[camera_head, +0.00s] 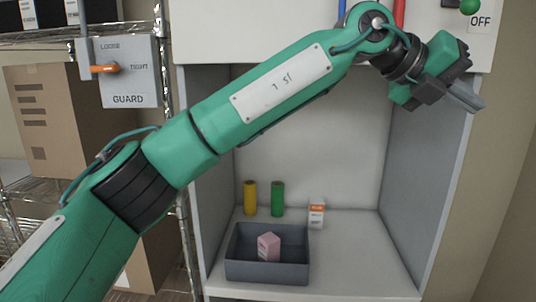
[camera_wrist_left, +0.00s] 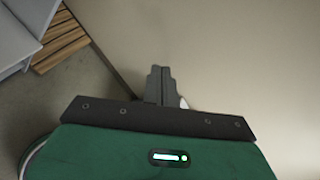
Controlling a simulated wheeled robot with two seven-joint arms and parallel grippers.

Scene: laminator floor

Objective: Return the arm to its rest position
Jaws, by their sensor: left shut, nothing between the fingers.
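My left arm (camera_head: 270,98) comes in from the lower left of the head view and stretches up to the upper right, across the front of the cabinet. My left gripper (camera_head: 474,101) is at the upper right, in front of the cabinet's right edge. Its fingers are together and empty. In the left wrist view the shut fingers (camera_wrist_left: 158,86) stand against a plain beige wall (camera_wrist_left: 230,50). My right gripper is in neither view.
Inside the cabinet (camera_head: 375,270) stand a grey bin (camera_head: 268,272) holding a pink box (camera_head: 268,246), a yellow cylinder (camera_head: 250,198), a green cylinder (camera_head: 277,199) and a small orange-white box (camera_head: 316,215). A GUARD panel (camera_head: 128,72) with an orange lever and a wire rack (camera_head: 178,150) are left.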

